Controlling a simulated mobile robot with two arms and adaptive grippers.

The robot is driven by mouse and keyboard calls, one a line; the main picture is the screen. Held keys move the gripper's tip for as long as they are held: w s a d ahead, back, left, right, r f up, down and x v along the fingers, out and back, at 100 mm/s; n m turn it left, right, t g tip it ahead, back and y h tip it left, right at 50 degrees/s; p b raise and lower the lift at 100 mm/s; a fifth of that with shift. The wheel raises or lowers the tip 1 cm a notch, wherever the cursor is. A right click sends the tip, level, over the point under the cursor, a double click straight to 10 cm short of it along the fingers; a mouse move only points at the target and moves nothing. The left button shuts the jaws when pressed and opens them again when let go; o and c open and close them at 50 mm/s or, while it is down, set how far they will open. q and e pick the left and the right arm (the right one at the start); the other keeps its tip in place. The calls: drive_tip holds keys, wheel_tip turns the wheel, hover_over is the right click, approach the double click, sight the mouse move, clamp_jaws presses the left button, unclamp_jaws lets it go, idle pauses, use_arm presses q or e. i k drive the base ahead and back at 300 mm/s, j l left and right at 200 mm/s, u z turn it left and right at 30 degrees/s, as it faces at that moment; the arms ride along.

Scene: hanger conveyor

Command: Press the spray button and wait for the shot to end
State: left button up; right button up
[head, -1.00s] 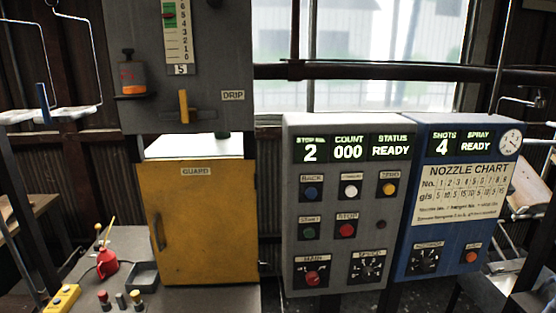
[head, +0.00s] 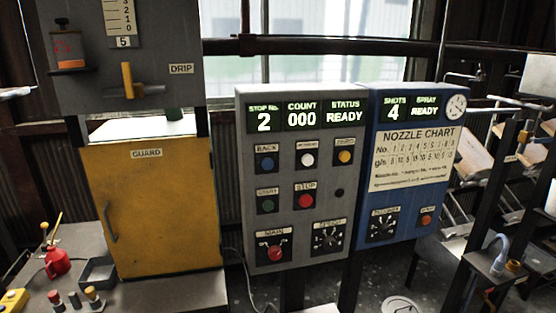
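The blue spray panel (head: 436,196) stands right of centre in the head view, joined to the grey control panel (head: 257,220). Its display (head: 409,107) reads SHOTS 4 and SPRAY READY. A small orange button (head: 426,220) sits at its lower right under a label too small to read. A black nozzle selector knob (head: 381,226) is to the left of that button. A nozzle chart (head: 413,158) is fixed above them. The grey panel's display (head: 305,115) reads STOP No. 2, COUNT 000, STATUS READY. Neither of my grippers shows in the view.
A yellow guard door (head: 160,210) stands at the left. A bench (head: 130,296) in front of it holds a red oil can (head: 56,262) and a grey tray (head: 97,272). A dark stand (head: 490,268) with a hose is at the lower right. Racks stand behind it.

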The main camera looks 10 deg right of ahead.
sight(426, 219)
drive_tip(key=z, duration=1.25)
